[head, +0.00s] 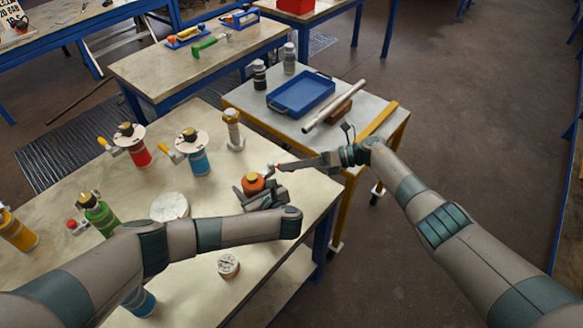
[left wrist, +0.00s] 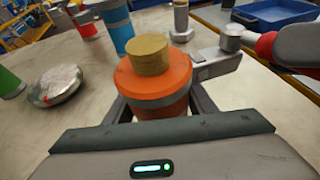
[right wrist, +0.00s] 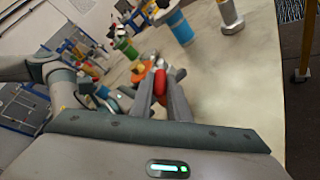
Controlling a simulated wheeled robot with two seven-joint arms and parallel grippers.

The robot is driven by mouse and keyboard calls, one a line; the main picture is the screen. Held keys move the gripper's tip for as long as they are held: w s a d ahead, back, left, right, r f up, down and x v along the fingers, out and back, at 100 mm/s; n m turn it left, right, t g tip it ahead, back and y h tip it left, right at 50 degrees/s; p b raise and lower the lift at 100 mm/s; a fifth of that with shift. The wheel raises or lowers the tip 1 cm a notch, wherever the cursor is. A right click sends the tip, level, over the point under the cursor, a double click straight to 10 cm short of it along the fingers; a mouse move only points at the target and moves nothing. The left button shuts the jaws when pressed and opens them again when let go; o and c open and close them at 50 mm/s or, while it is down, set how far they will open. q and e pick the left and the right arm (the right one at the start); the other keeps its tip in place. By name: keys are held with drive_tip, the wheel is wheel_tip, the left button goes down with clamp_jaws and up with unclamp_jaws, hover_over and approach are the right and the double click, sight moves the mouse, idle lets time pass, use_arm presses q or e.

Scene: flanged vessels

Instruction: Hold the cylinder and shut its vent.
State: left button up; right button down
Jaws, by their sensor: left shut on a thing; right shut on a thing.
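The orange cylinder (head: 253,184) has a brass cap (left wrist: 150,55) and stands upright near the table's right edge. My left gripper (head: 262,196) is shut around its body; the fingers show on both sides of it in the left wrist view. The vent is a grey metal arm (left wrist: 213,64) on the cylinder's right with a round metal knob and a red handle (left wrist: 266,45). My right gripper (right wrist: 163,88) is shut on the red handle (right wrist: 159,82). The handle's exact angle is hard to tell.
Red (head: 138,152), blue (head: 198,160) and green (head: 100,214) cylinders stand left on the table. A metal flanged post (head: 234,134), a round silver lid (head: 169,207) and a small round piece (head: 228,264) are nearby. A cart behind holds a blue tray (head: 301,93) and a rod (head: 334,106).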

drive_tip(key=shift+w+d+f+n+g, duration=0.1)
drive_tip(key=shift+f+n+g, duration=0.15)
drive_tip(key=shift+n+g, duration=0.2)
idle(0.3)
drive_tip(key=c, duration=1.7)
unclamp_jaws()
drive_tip(key=shift+o, duration=0.2)
drive_tip(key=shift+r, duration=0.1)
drive_tip(key=shift+w, duration=0.1)
drive_tip(key=shift+d+r, duration=0.1)
drive_tip(key=v, duration=1.2)
